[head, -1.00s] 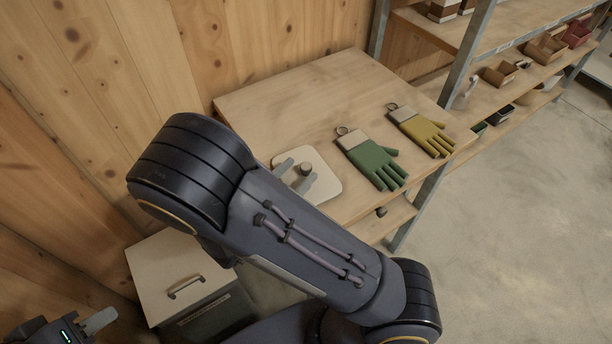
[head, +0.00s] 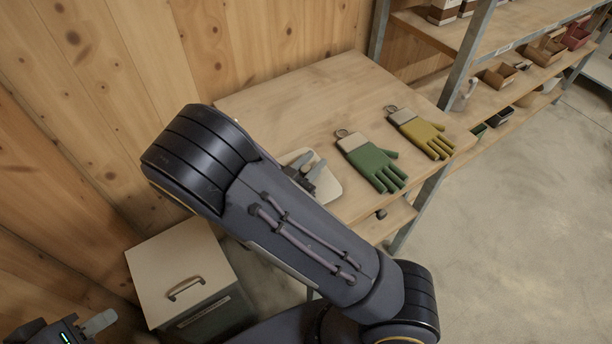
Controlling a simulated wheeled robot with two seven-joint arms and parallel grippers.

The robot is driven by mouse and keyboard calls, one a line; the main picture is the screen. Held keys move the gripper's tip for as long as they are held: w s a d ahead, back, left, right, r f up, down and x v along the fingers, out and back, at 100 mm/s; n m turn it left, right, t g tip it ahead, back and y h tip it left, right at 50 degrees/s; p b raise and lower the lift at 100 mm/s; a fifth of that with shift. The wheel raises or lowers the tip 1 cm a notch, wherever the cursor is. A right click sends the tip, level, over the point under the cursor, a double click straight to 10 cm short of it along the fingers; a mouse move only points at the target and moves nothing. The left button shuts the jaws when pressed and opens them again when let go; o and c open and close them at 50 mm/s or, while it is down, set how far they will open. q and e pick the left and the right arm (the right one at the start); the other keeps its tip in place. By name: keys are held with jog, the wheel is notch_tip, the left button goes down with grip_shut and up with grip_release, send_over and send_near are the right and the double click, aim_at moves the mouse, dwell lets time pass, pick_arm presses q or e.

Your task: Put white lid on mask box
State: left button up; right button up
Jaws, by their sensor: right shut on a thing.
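The white lid (head: 328,186) is a flat, rounded square plate at the near left edge of the wooden table, partly hidden by my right arm. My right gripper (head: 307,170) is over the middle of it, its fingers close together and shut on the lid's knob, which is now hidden. My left gripper (head: 98,322) is at the lower left corner, apart from everything. Only one finger shows clearly, so its opening cannot be told.
A green glove (head: 373,163) and a yellow glove (head: 424,135) lie on the wooden table (head: 300,98), right of the lid. A pale box with a handle on top (head: 185,262) stands on the floor at lower left. Shelves (head: 500,85) with small bins stand at right.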

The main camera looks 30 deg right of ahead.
grip_shut()
jog(key=shift+r, duration=0.1)
jog(key=shift+r, duration=0.2)
jog(key=r, duration=0.3)
jog(key=shift+s+r+p, duration=0.2)
jog(key=shift+p, duration=0.2)
jog(key=s+r+p, duration=0.2)
jog(key=s+r, duration=0.7)
jog(key=s, duration=0.4)
jog(key=shift+s+d+p, duration=0.3)
jog(key=shift+p, duration=0.05)
jog(key=shift+d+r, duration=0.1)
